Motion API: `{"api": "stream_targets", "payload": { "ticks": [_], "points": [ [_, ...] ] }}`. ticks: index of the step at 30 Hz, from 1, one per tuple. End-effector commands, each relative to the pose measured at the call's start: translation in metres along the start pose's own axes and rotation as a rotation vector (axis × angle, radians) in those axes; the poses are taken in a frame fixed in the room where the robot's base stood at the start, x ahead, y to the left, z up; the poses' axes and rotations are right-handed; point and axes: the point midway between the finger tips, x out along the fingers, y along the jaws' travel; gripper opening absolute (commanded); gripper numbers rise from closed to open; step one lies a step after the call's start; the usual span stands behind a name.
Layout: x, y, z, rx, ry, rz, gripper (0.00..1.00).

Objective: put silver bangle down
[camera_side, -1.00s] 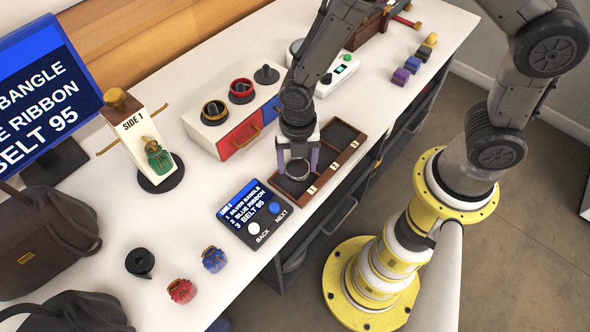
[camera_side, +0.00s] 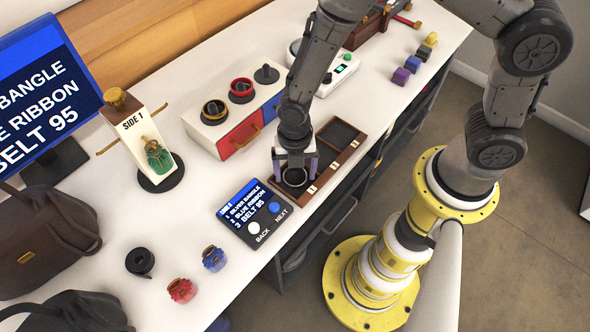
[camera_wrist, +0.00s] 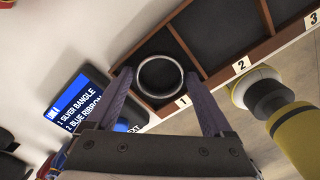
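The silver bangle (camera_side: 295,184) is a thin ring low between the fingertips of my gripper (camera_side: 295,172), at compartment 1 of the dark, wood-rimmed tray (camera_side: 328,172). In the wrist view the bangle (camera_wrist: 137,80) lies flat, with a finger of my gripper (camera_wrist: 158,77) close against each side. My gripper appears shut on it. Whether the bangle touches the compartment floor cannot be told. Compartments 2 and 3 look empty in the wrist view.
A screen panel (camera_side: 243,208) with buttons stands left of the tray. A box with a red drawer (camera_side: 240,138) is behind it. Blue (camera_side: 214,259) and red (camera_side: 181,290) ribbon rolls and a black roll (camera_side: 140,262) lie front left. Bare table lies between.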

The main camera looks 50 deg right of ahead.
Motion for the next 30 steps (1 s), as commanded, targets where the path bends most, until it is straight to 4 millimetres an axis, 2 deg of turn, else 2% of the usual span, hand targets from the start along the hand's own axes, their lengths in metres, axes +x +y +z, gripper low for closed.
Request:
{"api": "stream_targets", "payload": {
  "ticks": [5, 8, 21, 25, 30],
  "points": [
    [-0.004, 0.001, 0.0, 0.0, -0.001, 0.002, 0.85],
    [-0.013, 0.001, 0.0, 0.0, -0.001, 0.004, 0.85],
    [-0.098, 0.001, 0.0, 0.0, -0.002, 0.005, 0.85],
    [-0.114, 0.001, 0.0, 0.0, -0.001, 0.003, 0.85],
    [-0.123, 0.0, 0.0, 0.0, 0.0, 0.0, 0.85]
  ]
}}
